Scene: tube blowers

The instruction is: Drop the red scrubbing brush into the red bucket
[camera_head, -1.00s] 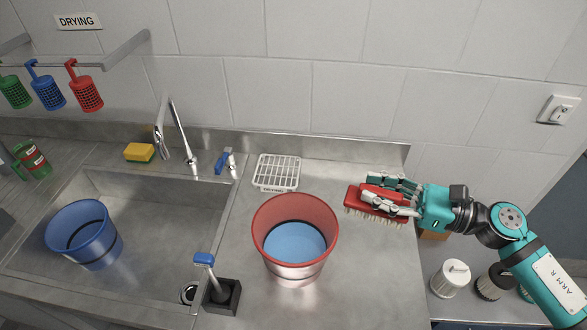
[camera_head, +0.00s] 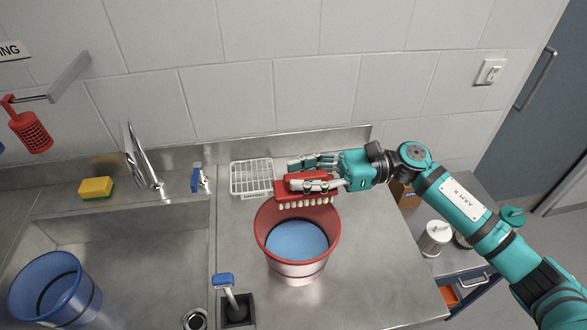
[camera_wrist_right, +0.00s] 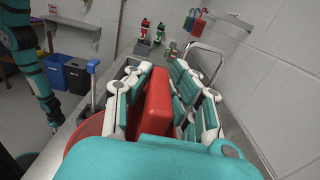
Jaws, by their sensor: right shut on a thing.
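The red scrubbing brush (camera_head: 305,198) with pale bristles facing down is in my right gripper (camera_head: 312,176). It is over the back rim of the red bucket. My right gripper is shut on the brush, and in the right wrist view the red brush body (camera_wrist_right: 154,100) sits between the fingers. The red bucket (camera_head: 297,255) stands upright on the steel counter, with a light blue inside. Part of its back rim is hidden behind the brush.
A white wire rack (camera_head: 251,178) lies behind the bucket. A blue-handled brush in a black holder (camera_head: 238,312) stands at the front left. A blue bucket (camera_head: 58,290) is in the sink, and a yellow sponge (camera_head: 96,188) lies behind it. The counter right of the bucket is clear.

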